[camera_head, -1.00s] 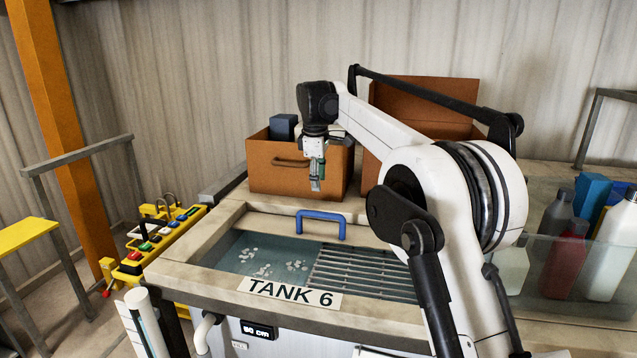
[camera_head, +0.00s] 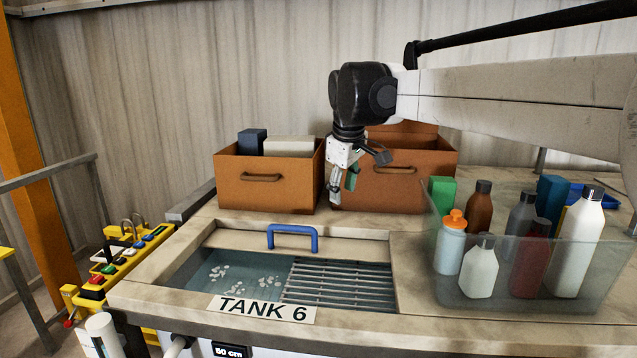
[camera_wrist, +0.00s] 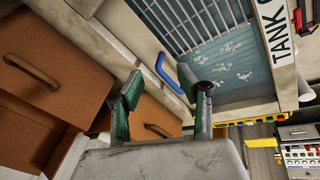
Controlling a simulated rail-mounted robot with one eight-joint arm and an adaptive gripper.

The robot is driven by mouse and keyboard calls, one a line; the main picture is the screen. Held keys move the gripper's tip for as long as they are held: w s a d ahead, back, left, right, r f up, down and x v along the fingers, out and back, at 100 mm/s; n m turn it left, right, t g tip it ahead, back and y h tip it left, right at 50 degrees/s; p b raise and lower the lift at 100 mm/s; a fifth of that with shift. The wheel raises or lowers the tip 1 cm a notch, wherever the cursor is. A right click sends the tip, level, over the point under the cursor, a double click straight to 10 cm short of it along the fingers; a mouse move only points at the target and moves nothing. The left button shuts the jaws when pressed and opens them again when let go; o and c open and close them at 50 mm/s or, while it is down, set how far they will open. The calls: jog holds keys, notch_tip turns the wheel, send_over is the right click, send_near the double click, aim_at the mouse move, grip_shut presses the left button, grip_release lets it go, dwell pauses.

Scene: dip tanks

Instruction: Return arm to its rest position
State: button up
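My gripper (camera_head: 343,186) hangs from my arm, pointing down, in front of the gap between the two brown boxes behind the tank in the head view. In the wrist view its two green-padded fingers (camera_wrist: 160,92) stand wide apart with nothing between them. The blue handle (camera_head: 292,231) stands at the back of Tank 6 and lies beyond the fingers in the wrist view (camera_wrist: 169,73). The gripper is apart from it. My arm reaches in from the right, its upper link nearly level.
Brown boxes (camera_head: 228,192) and (camera_head: 435,170) stand behind the tank. A clear bin (camera_head: 455,297) of bottles is at right. Tank 6 (camera_head: 225,245) holds water, pale pieces and a grating (camera_head: 340,284). A yellow rack (camera_head: 110,270) with colored parts stands left.

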jog(key=s+d+f+m+t+b, duration=0.1)
jog(key=s+d+f+m, duration=0.15)
jog(key=s+d, duration=0.45)
jog(key=s+d+f+m, duration=0.2)
jog(key=s+m, duration=0.1)
jog(key=s, duration=0.7)
jog(key=s+d+f+m+t, duration=0.1)
jog(key=s+d+f+m, duration=0.1)
jog(key=s+f, duration=0.5)
jog(key=s+d+f+m+t+b, duration=0.1)
jog(key=s+d+f+m, duration=0.2)
jog(key=s+f, duration=0.3)
jog(key=s, duration=0.4)
jog(key=shift+s+d+f+b, duration=0.2)
jog(key=shift+s+f+b, duration=0.1)
jog(key=shift+s+f, duration=0.1)
